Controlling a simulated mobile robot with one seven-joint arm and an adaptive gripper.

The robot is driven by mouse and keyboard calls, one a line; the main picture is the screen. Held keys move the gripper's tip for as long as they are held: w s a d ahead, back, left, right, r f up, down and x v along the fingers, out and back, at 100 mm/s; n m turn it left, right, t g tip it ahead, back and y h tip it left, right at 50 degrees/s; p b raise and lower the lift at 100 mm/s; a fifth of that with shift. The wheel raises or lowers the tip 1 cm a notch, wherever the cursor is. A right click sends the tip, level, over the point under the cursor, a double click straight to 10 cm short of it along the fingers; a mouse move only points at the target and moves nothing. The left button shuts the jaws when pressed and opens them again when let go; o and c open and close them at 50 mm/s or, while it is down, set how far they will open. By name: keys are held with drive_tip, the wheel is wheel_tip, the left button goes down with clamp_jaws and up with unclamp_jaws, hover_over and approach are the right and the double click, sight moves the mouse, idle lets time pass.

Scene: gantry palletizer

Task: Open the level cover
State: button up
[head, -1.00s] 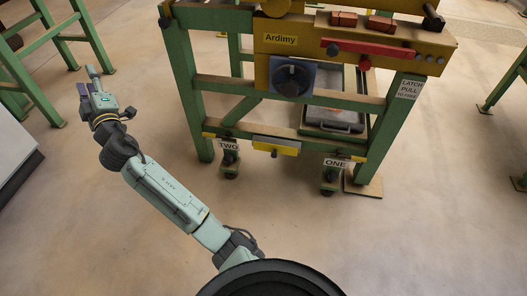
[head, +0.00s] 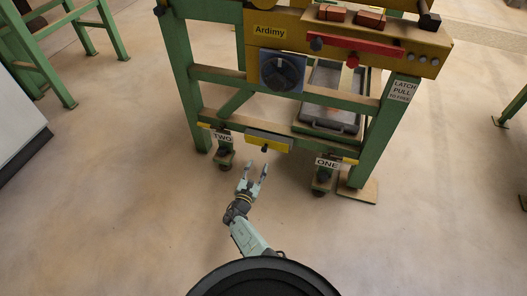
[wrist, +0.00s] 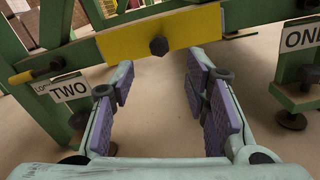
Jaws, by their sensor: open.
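A yellow plate with a dark knob, the likely level cover (head: 281,143), sits on the low front rail of the green frame. It has no readable label, and its dark knob (head: 265,149) is at its lower edge. In the wrist view the yellow plate (wrist: 190,26) spans the top middle, with the knob (wrist: 158,45) facing me. My gripper (head: 257,175) is open and empty, just below and in front of the plate, pointing at it. In the wrist view the purple-padded fingers of my gripper (wrist: 158,80) are apart, with the knob beyond the gap, not touched.
Feet labelled TWO (head: 222,138) and ONE (head: 327,162) flank the plate. Above are a dark dial (head: 283,72), a red lever (head: 360,46) and a grey tray (head: 330,119). A sign reading LATCH PULL (head: 403,91) is on the right leg. The floor in front is clear.

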sight(263, 152)
drive_tip(key=b+x, duration=0.6)
drive_tip(key=x, duration=0.3)
drive_tip(key=shift+a+f, duration=0.1)
drive_tip(key=shift+f, duration=0.1)
drive_tip(key=shift+w+d+r+b, duration=0.2)
drive_tip(key=shift+w+d+b, duration=0.1)
drive_tip(key=shift+w, duration=0.3)
clamp_jaws()
